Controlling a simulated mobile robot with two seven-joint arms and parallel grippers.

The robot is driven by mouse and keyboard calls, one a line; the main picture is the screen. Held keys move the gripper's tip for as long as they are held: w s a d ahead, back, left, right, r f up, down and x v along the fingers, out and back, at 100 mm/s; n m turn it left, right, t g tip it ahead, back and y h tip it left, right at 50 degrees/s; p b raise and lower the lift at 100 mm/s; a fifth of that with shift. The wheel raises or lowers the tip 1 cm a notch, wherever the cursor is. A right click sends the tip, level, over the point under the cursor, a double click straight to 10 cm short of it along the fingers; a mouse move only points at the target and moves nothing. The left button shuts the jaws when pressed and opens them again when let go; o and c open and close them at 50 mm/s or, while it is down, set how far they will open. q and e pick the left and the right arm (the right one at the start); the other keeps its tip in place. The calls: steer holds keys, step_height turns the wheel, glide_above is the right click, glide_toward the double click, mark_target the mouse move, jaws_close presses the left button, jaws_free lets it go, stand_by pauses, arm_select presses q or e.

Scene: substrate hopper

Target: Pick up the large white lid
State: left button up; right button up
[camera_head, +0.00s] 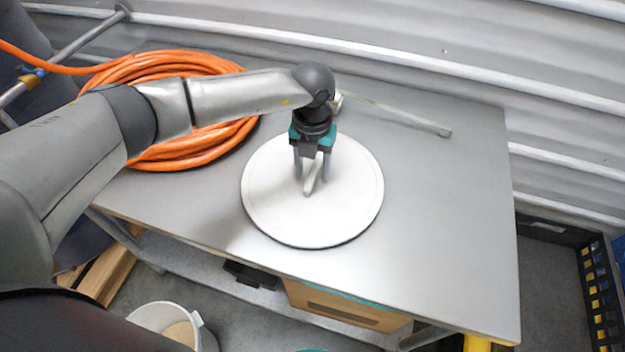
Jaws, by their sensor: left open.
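The large white lid (335,213) is a round disc lying flat on the grey metal table (450,230). A raised handle (310,180) stands near its middle. My left gripper (311,178) points down over the lid, with its two fingers apart on either side of the handle. I cannot tell whether the fingers touch the handle. The gripper and wrist hide the far edge of the lid in part. My right gripper is not in view.
A coiled orange hose (170,70) lies left of the lid, behind my left arm. A thin metal rod tool (400,114) lies behind the lid. A white bucket (165,318) stands on the floor below. A black crate (590,290) is at right. The table's right side is clear.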

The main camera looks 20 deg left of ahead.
arm_select(q)
steer(key=shift+f, duration=0.15)
jaws_close()
stand_by(0.5)
